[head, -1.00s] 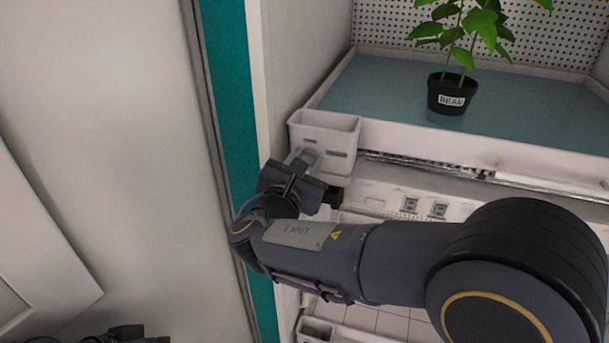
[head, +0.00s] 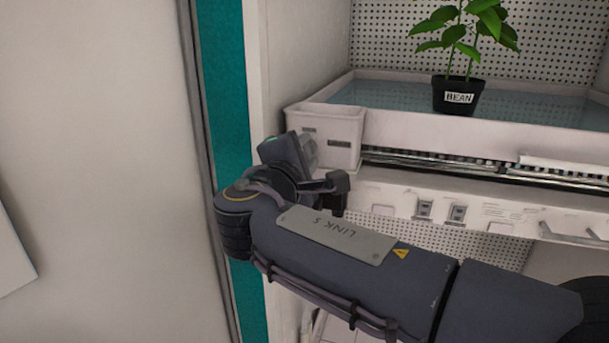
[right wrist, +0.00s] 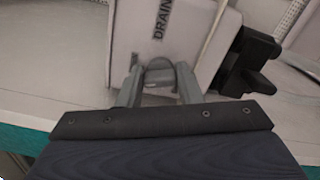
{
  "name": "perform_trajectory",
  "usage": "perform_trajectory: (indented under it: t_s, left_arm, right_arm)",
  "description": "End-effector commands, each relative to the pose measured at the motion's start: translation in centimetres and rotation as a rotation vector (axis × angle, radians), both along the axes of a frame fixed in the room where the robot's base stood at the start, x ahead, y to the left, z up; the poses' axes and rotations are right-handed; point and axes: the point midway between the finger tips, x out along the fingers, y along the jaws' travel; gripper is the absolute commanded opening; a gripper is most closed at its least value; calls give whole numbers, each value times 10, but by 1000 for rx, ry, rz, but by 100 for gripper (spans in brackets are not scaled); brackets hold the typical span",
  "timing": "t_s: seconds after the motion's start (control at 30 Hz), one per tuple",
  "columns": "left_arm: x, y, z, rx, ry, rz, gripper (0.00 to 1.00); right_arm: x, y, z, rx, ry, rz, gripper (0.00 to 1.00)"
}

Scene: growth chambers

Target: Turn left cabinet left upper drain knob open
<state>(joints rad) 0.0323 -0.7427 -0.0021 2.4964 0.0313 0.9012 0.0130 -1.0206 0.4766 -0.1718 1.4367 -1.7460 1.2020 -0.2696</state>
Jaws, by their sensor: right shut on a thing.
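The upper drain box (head: 333,137) is a white box at the left front corner of the upper tray, and its DRAIN lettering (right wrist: 160,22) shows in the right wrist view. The drain knob (right wrist: 160,72) is a small grey piece below that lettering. My right gripper (right wrist: 158,84) has one finger on each side of the knob and is shut on it. In the head view my right gripper (head: 306,152) is against the front of the box and hides the knob. How far the knob is turned is unclear. My left gripper is not in view.
A potted bean plant (head: 458,96) stands on the upper tray (head: 400,127). Below the tray are a metal rail (head: 430,167) and a white panel with switches (head: 440,212). A teal cabinet edge (head: 222,95) and a pale panel (head: 90,130) lie to the left.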

Motion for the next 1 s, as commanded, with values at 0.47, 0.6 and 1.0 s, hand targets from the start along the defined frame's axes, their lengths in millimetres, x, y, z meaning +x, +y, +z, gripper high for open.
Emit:
perform_trajectory:
  t_s: [0.47, 0.6, 1.0]
  left_arm:
    - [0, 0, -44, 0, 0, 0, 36]
    - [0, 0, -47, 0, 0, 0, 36]
    - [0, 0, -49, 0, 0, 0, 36]
  right_arm:
    - [0, 0, -5, 285, -91, -1, 9]
    - [0, 0, -3, 321, -103, -1, 9]
    - [0, 0, -2, 343, -110, -1, 9]
